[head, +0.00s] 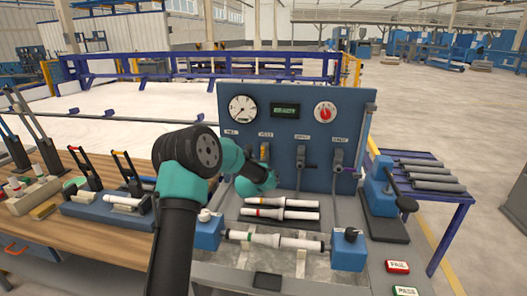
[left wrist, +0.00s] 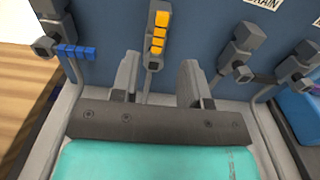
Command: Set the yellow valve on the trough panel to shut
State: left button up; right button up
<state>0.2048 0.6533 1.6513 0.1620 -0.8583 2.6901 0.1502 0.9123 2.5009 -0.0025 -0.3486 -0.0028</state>
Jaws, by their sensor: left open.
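The yellow valve (head: 264,151) is on the blue trough panel (head: 232,100), second from the left. In the left wrist view, the yellow valve's handle (left wrist: 158,33) stands nearly upright, in line with the pipe below it. My left gripper (left wrist: 157,75) is open and empty. Its two fingers point at the panel and sit to either side of the yellow valve, just below its handle in the picture; I cannot tell how far off the handle is. In the head view my left arm hides most of this gripper. My right gripper is not in view.
A valve with a blue handle (left wrist: 76,52) lying sideways is left of the yellow one. Grey valves (head: 301,158) are to the right. A blue clamp (head: 378,185) stands right of the panel.

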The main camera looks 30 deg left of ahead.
aim_at(263, 152)
pick_arm(q)
jog(key=x, duration=1)
jog(key=shift+w+a+f, duration=0.1)
jog(key=shift+w, duration=0.15)
grip_shut()
dwell(0.4)
